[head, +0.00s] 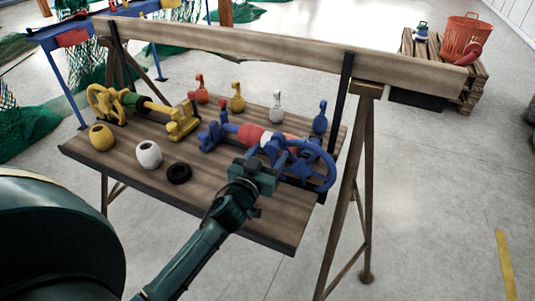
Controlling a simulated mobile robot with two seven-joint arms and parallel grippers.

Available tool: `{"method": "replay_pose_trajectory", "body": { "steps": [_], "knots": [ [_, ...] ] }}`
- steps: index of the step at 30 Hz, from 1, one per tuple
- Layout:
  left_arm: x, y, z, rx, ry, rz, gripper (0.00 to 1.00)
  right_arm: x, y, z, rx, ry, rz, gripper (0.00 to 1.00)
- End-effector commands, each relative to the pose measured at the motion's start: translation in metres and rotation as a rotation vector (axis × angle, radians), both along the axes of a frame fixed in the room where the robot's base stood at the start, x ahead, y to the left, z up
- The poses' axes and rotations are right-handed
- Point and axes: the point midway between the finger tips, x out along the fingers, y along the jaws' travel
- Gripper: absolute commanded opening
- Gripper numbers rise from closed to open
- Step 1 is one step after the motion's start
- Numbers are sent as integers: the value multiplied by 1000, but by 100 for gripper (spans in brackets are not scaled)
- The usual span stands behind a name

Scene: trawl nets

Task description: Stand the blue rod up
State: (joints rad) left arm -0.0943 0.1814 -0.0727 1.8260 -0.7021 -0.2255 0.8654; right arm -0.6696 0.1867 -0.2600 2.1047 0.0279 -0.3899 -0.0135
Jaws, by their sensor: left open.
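The blue rod (230,128) lies nearly flat on the wooden bench (120,165). Red and white rollers are around its middle. A blue spoked wheel (316,172) is at its right end and a blue block (209,139) at its left end. My left gripper (268,163) is open, at the near side of the wheel end. It covers part of the rod and wheel there; whether it touches them I cannot tell. My right gripper is not in view.
A similar yellow piece with a yellow wheel (104,104) lies at the left. A yellow pot (101,137), a white pot (148,154) and a black ring (178,173) stand in front. Several coloured pins line the back, under a wooden beam (290,58).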

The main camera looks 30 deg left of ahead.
Motion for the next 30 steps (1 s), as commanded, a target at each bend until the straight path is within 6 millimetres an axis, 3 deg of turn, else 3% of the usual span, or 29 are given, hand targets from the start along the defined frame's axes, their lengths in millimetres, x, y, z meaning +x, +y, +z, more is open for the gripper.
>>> {"method": "replay_pose_trajectory", "body": {
  "steps": [8, 30],
  "knots": [
    [1, 0, 0, 1, 0, 0, 58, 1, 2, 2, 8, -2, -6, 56],
    [1, 0, 0, 0, 0, -1, 0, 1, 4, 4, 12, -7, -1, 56]
  ]
}}
